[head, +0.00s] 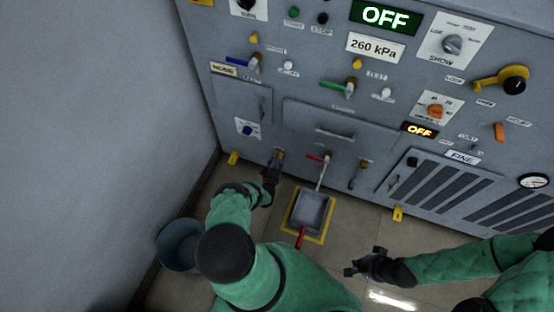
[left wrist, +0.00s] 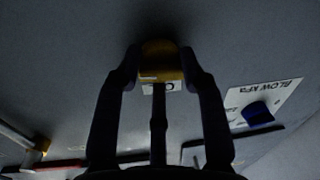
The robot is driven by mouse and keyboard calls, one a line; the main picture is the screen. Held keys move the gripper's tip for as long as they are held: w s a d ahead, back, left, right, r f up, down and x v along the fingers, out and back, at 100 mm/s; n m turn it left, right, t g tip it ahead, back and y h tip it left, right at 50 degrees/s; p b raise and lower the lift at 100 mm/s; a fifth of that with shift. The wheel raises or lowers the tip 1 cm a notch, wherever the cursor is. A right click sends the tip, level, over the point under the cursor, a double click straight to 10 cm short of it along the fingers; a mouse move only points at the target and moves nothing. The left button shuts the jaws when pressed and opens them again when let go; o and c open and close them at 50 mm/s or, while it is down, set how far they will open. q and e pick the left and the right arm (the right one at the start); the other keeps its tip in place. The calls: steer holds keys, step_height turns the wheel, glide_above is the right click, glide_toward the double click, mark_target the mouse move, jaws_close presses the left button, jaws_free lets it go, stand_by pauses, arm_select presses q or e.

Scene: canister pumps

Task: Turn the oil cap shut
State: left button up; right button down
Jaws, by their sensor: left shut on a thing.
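The oil cap looks to be the yellow cap (left wrist: 162,58) on the grey panel in the left wrist view, with a small white label partly hidden below it. My left gripper (left wrist: 160,72) has one finger on each side of the cap and is shut on it. In the head view my left gripper (head: 275,164) is at the low front of the machine, and it hides most of the cap. My right gripper (head: 361,262) is open and empty above the floor, away from the panel.
A grey tray (head: 292,214) with a yellow border stands on the floor right of my left gripper, below a red-handled valve (head: 318,158). A blue knob (head: 247,130) is up and left of the gripper. A bucket (head: 163,244) stands by the left wall.

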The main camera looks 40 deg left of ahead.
arm_select(q)
steer(key=n+h, duration=0.1)
steer(key=n, duration=0.4)
steer(key=n+h, duration=0.1)
steer(key=n, duration=1)
steer(key=shift+a+r+n+h, duration=0.2)
steer(key=shift+a+n+h, duration=0.1)
steer(key=shift+n+h, duration=0.1)
stand_by(0.3)
steer(key=o, duration=1.1)
steer(key=shift+o, duration=0.2)
steer(key=shift+f, duration=0.1)
steer(key=shift+s, duration=0.1)
steer(key=v, duration=1.1)
steer(key=shift+s+d, duration=0.15)
steer(key=shift+s, duration=0.25)
